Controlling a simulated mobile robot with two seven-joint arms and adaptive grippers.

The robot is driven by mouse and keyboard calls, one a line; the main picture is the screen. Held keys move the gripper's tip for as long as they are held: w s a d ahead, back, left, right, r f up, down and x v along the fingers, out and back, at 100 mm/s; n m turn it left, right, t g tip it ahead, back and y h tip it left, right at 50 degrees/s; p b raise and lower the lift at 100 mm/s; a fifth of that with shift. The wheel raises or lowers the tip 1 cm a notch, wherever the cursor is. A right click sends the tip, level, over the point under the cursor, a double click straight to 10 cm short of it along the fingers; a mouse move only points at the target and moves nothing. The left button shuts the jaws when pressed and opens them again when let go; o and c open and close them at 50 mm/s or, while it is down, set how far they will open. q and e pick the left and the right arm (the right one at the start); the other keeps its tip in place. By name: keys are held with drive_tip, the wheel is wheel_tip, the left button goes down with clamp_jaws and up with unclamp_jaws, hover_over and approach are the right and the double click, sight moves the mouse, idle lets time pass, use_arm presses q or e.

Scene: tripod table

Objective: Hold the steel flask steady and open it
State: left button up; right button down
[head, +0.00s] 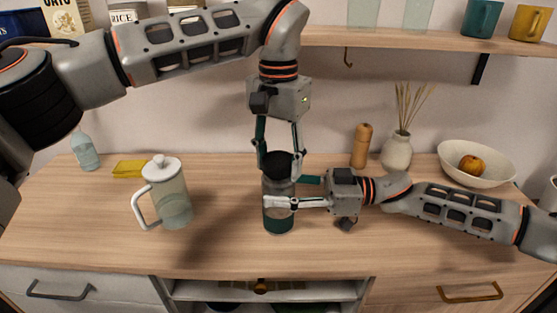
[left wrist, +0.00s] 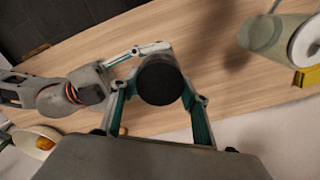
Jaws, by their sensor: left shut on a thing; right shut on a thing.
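The steel flask (head: 278,220) stands upright on the wooden counter, with a grey body, a dark green base and a black lid (head: 277,164). My left gripper (head: 278,158) comes down from above and is shut on the black lid. The left wrist view shows the round lid (left wrist: 160,82) from above, between the fingers of my left gripper (left wrist: 160,88). My right gripper (head: 280,192) reaches in level from the right and is shut on the flask's body, below the lid. Its fingers hide part of the body. I cannot tell whether the lid is still seated on the flask.
A glass pitcher (head: 173,200) with a white lid and handle stands left of the flask. A yellow sponge (head: 130,169) and a bottle (head: 85,151) are further left. A wooden mill (head: 361,146), a reed vase (head: 397,152) and a fruit bowl (head: 450,158) stand behind my right arm.

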use_arm(q)
drive_tip(key=o, duration=1.2)
